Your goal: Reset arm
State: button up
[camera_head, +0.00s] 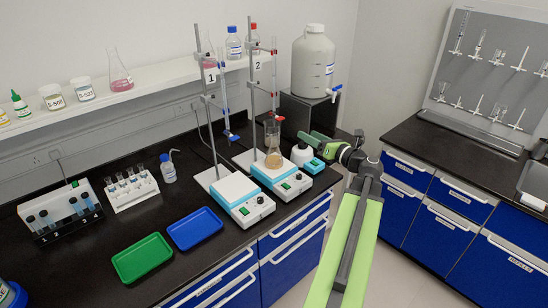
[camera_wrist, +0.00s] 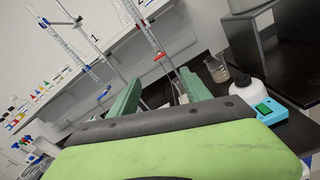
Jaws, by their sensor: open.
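My green gripper (camera_head: 316,140) is at the end of my outstretched arm, over the back right part of the black bench, near the number 2 stand. In the wrist view its two fingers (camera_wrist: 158,84) are spread apart, with no object seen held between them. A glass beaker with brownish contents (camera_head: 273,159) is on the right-hand stirrer, left of the gripper. A small white bottle (camera_head: 301,154) and a teal device with a green screen (camera_head: 314,166) stand just below the gripper in the head view.
Two burette stands, number 1 (camera_head: 203,100) and number 2 (camera_head: 251,90), rise left of the gripper. A large white carboy (camera_head: 312,62) sits on a black box (camera_head: 308,115) behind it. Green (camera_head: 142,258) and blue (camera_head: 195,229) trays lie empty at front left. Floor separates the two benches.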

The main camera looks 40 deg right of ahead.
jog(key=shift+s, duration=0.4)
jog(key=shift+w+a, duration=0.1)
